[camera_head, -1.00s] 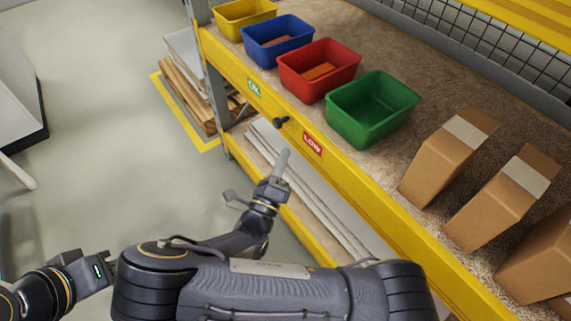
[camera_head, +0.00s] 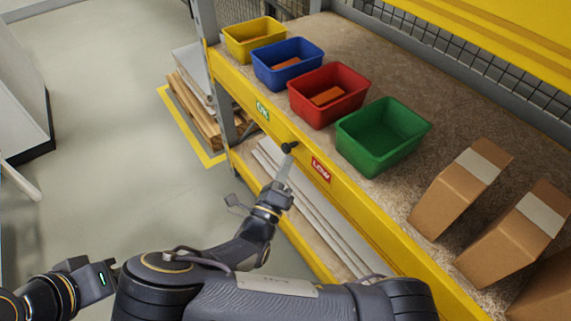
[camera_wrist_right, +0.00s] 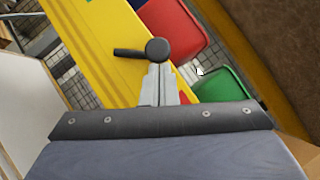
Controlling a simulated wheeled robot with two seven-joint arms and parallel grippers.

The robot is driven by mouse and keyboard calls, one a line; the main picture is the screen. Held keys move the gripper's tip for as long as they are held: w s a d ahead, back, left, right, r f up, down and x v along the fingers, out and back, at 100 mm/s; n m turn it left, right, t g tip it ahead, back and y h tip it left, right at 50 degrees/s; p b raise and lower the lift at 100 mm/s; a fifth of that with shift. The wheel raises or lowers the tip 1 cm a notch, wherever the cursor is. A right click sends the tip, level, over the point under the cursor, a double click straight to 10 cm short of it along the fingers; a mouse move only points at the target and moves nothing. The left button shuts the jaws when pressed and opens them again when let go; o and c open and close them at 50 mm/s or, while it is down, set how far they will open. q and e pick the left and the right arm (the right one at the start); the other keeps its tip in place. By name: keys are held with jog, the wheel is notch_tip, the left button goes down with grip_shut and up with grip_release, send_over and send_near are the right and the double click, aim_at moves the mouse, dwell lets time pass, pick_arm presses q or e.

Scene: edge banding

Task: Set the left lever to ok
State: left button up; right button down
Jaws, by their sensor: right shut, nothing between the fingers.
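The lever, with a round black knob (camera_head: 289,147), sits on the front of the yellow shelf beam (camera_head: 345,199). It lies between the green OK label (camera_head: 262,111) and the red LOW label (camera_head: 321,170). The knob (camera_wrist_right: 157,50) also shows in the right wrist view, with a dark bar reaching left from it. My right gripper (camera_head: 285,167) is shut and empty, its tips right at the knob; in the wrist view its fingers (camera_wrist_right: 158,77) end just under the knob, and contact is hard to tell. My left gripper (camera_head: 103,274) is at the lower left, its jaws unclear.
Yellow (camera_head: 254,45), blue (camera_head: 287,75), red (camera_head: 329,106) and green (camera_head: 382,148) bins stand on the shelf above the beam. Cardboard boxes (camera_head: 447,206) stand at the right. White boards (camera_head: 320,220) lie below the beam.

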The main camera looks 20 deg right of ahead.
jog(key=w+a+r+n+g+y+p, duration=0.3)
jog(key=w+n+p, duration=0.5)
jog(key=p, duration=1.5)
jog(key=shift+w+r+n+g+y, duration=0.4)
jog(key=shift+r+n+g+y, duration=0.45)
jog(key=shift+n+g, duration=0.8)
jog(key=shift+w+a+r, duration=0.1)
jog(key=shift+r, duration=0.1)
jog(key=s+a+r+p, duration=0.1)
jog(key=s+a+r, duration=0.5)
jog(key=s, duration=0.3)
jog(key=shift+r, duration=0.85)
